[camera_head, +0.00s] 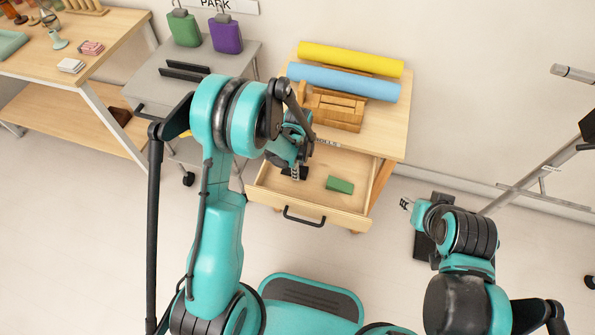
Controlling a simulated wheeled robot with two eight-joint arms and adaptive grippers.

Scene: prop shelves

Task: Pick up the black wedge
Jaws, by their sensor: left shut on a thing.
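The black wedge (287,172) shows as a small dark piece in the open wooden drawer, partly covered by my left gripper. My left gripper (296,172) reaches down into the drawer and is shut on the wedge. Whether the wedge touches the drawer floor cannot be told. My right gripper (404,204) is off to the right of the drawer, over the floor, with no object seen at it. Its fingers are too small to tell open from shut.
A green block (340,185) lies in the drawer (310,211), right of my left gripper. Yellow (350,59) and blue (343,82) rolls and wooden pieces (337,110) lie on the cabinet top. A grey cart (155,88) stands left. A metal frame (535,172) stands at right.

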